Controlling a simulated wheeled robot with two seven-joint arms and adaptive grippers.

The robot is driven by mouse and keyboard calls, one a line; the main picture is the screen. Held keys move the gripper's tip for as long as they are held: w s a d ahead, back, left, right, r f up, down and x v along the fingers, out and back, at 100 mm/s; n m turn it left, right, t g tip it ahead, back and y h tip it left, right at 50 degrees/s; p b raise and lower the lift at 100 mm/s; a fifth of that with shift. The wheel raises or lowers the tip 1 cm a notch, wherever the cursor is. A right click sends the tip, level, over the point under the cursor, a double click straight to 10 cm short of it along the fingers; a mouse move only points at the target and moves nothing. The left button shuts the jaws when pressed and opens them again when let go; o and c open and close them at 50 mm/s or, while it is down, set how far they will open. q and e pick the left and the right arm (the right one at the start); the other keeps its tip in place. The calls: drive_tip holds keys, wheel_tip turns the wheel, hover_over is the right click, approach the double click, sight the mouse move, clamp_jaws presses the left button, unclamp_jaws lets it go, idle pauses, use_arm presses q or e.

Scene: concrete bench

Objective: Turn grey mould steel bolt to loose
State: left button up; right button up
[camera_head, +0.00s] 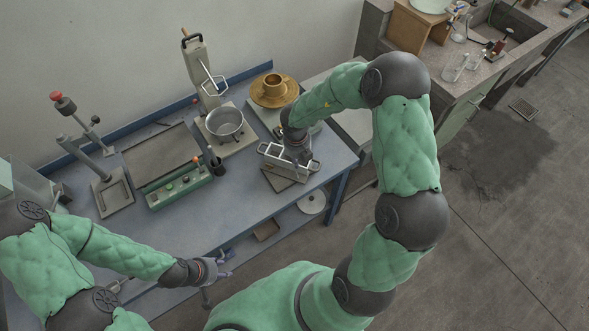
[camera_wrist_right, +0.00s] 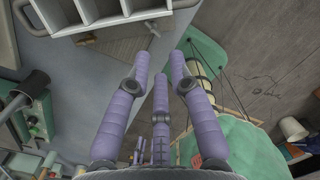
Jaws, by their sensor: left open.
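The grey mould (camera_head: 274,151) is an open metal frame with a handle at each end, on the bench's right end. In the right wrist view, its pale compartments (camera_wrist_right: 98,12) are cut off by the top edge. A small T-shaped metal piece (camera_wrist_right: 152,32), possibly the steel bolt, shows beside it. My right gripper (camera_head: 296,160) is over the mould in the head view, partly hiding it. In the wrist view its purple fingers (camera_wrist_right: 159,60) are apart with nothing between them; contact cannot be told. My left gripper (camera_head: 226,266) is open and empty off the bench's front edge.
A green control box (camera_head: 179,187) and a press (camera_head: 112,190) are to the left. Bare bench (camera_head: 225,205) lies in front.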

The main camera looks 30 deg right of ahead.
use_arm(q)
drive_tip(key=shift+f+b, duration=0.6)
drive_tip(key=shift+f, duration=0.05)
use_arm(e)
drive_tip(key=shift+s+a+f+m+t+h, duration=0.1)
drive_tip(key=shift+s+a+m+t+h, duration=0.25)
drive_tip(key=shift+s+a+t, duration=0.45)
drive_tip(key=shift+s+a+f+m+t+h, duration=0.15)
drive_tip(key=shift+s+a+t+h, duration=0.4)
drive_tip(key=shift+a+t, duration=0.35)
drive_tip(key=shift+r, duration=0.1)
drive_tip(key=shift+d, duration=0.1)
